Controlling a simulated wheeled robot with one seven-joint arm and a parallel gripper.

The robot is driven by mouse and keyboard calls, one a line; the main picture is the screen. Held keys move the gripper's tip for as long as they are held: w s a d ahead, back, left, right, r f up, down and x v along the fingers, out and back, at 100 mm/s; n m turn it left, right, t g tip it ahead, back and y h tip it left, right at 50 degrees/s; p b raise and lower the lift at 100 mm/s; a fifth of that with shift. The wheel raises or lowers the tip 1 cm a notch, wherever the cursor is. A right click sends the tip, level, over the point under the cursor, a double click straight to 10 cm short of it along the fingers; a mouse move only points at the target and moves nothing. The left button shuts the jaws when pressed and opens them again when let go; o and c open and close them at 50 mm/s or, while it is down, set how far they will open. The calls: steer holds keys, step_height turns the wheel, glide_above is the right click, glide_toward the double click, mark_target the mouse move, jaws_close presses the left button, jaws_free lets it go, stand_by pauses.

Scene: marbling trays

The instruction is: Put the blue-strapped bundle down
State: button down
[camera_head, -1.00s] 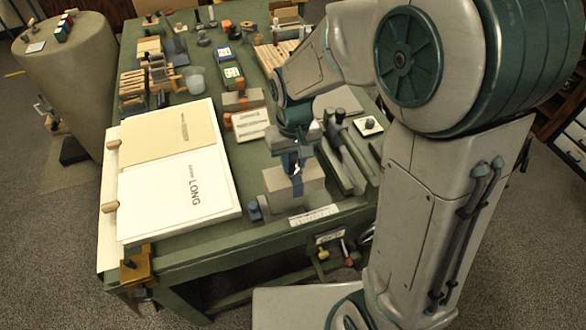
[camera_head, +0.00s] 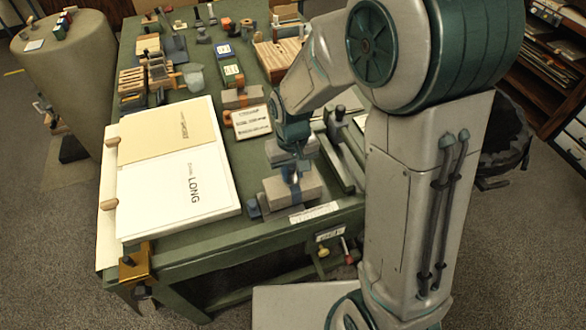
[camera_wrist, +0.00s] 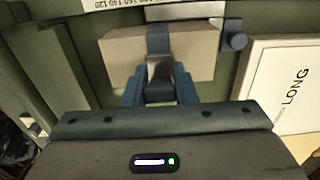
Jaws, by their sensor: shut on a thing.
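The blue-strapped bundle is a grey-beige block (camera_head: 308,189) with a blue strap around its middle, near the table's front edge in the head view. In the wrist view the bundle (camera_wrist: 195,55) lies across the top middle. My gripper (camera_head: 294,176) is over it, pointing down, shut on the strapped middle; its blue fingers also show in the wrist view (camera_wrist: 160,85). The bundle is at or very close to the table top (camera_head: 200,245); the contact underneath is hidden.
A large board with a sheet marked LONG (camera_head: 193,190) lies left of the bundle. A dark green rail-like tool (camera_head: 338,165) lies to the right. A small dark blue knob (camera_head: 253,207) is at the bundle's left. A printed strip (camera_head: 314,212) lies in front.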

steer(key=c, duration=1.2)
jaws_free()
steer(key=shift+f, duration=0.1)
steer(key=shift+o, duration=0.2)
steer(key=shift+r+p, duration=0.4)
steer(key=shift+r, duration=0.05)
step_height(320, 180, up, 12)
steer(key=s+d+r+m+t, duration=0.2)
steer(key=s+d+m+t, duration=0.1)
steer(key=s+d, duration=0.9)
steer(key=shift+s+r, duration=0.2)
steer(key=shift+r, duration=0.05)
steer(key=shift+d, duration=0.1)
